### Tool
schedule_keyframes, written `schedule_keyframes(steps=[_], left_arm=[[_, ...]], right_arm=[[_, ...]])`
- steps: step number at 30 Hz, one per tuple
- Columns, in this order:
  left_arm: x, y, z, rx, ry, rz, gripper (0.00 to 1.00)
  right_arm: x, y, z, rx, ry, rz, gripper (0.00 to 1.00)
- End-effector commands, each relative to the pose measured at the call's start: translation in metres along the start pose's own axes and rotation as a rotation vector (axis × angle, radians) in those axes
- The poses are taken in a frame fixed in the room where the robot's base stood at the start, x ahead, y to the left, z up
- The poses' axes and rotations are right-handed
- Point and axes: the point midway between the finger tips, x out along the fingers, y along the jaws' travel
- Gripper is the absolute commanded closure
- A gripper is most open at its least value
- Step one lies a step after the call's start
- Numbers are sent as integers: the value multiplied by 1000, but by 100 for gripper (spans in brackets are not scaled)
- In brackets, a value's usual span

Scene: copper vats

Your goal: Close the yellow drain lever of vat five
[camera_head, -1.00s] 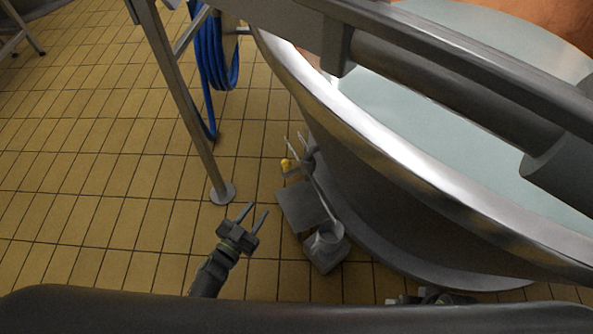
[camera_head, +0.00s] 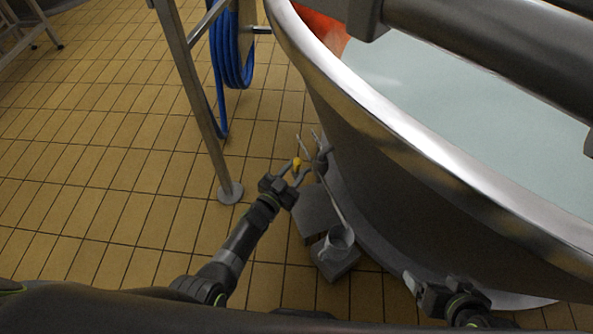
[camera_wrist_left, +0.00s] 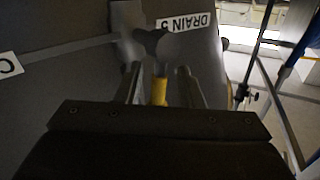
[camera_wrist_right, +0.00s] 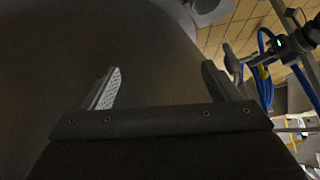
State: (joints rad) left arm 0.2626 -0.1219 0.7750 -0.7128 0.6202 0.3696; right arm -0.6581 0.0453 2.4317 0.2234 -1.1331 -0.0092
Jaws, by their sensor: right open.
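The yellow drain lever (camera_head: 297,163) sits low on the near side of the vat (camera_head: 400,165), by its drain fitting. In the left wrist view the yellow lever (camera_wrist_left: 158,91) stands between my left fingers, below an upside-down DRAIN 5 label (camera_wrist_left: 187,23). My left gripper (camera_head: 291,178) is open around the lever, with a gap visible on each side; contact is not visible. My right gripper (camera_head: 423,284) is open and empty beside the vat's lower wall. Its spread fingers (camera_wrist_right: 160,85) show in the right wrist view.
A metal leg (camera_head: 205,110) stands on the tiled floor left of the lever, with a blue hose (camera_head: 232,60) hanging behind it. The floor (camera_head: 100,160) at left is clear.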

Motion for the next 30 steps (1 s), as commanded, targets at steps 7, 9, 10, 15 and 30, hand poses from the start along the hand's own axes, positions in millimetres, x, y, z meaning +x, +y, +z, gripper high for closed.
schedule_keyframes(steps=[7, 9, 10, 15, 30], left_arm=[[10, 0, 1, -1, 0, 0, 66], [11, 0, 0, -1, 0, 0, 66], [11, 0, 0, -1, 0, 0, 66], [12, 0, 0, -1, -1, 0, 66], [12, 0, 0, -1, -1, 0, 100]], right_arm=[[1, 3, -31, -18, 156, 19, 18], [1, 4, -36, -21, 178, 22, 18], [1, 4, -37, -22, 185, 23, 18], [0, 4, -41, -24, 203, 25, 18], [0, 4, -40, -24, 202, 25, 18]])
